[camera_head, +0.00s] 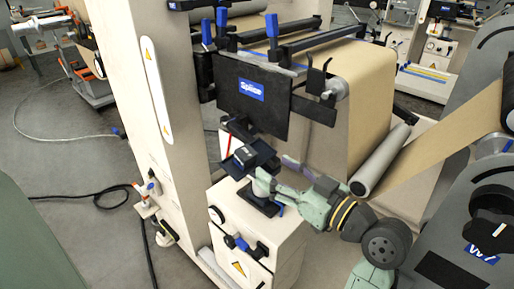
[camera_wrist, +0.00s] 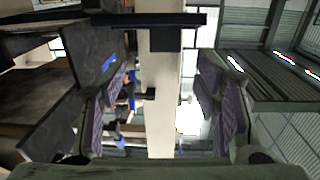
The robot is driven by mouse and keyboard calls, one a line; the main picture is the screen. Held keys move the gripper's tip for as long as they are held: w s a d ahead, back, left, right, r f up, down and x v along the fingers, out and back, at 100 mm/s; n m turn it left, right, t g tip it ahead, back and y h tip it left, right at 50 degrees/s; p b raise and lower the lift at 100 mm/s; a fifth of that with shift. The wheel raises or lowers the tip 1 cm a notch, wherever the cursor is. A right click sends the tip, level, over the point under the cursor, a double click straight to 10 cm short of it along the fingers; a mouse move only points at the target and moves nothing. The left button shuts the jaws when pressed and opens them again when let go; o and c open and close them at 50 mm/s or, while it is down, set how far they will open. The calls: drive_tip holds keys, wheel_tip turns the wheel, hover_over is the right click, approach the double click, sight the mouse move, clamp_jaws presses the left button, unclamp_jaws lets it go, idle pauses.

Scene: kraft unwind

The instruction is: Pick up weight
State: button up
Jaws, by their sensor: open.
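A small black block (camera_head: 246,154) with a pale mark sits on a dark tilted plate (camera_head: 262,150) beside the cream machine column; it may be the weight, but I cannot be sure. My gripper (camera_head: 276,172) reaches in from the right, just right of this block and above the cream cabinet. In the wrist view my gripper (camera_wrist: 165,100) is open, its two purple-padded fingers wide apart. Nothing is held between them. The cream column (camera_wrist: 162,100) shows behind the gap. I cannot clearly make out the block in the wrist view.
A black panel with a blue label (camera_head: 250,88) hangs above my gripper. The brown paper web (camera_head: 355,85) and a grey roller (camera_head: 383,160) are close to my arm. The cream cabinet (camera_head: 262,235) stands below. Open floor (camera_head: 70,160) lies at the left, with cables on it.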

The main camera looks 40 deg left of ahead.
sight(244, 150)
drive_tip(key=a+p, duration=0.1)
drive_tip(key=a, duration=0.4)
drive_tip(key=shift+w+r, duration=0.1)
drive_tip(key=a+p, duration=0.2)
drive_tip(key=a, duration=0.1)
drive_tip(key=a+p, duration=0.1)
drive_tip(key=a, duration=0.1)
drive_tip(key=shift+w+r, duration=0.15)
drive_tip(key=shift+r, duration=0.15)
drive_tip(key=shift+w+a+f, duration=0.1)
drive_tip(key=shift+a, duration=0.05)
drive_tip(key=shift+c, duration=0.2)
clamp_jaws()
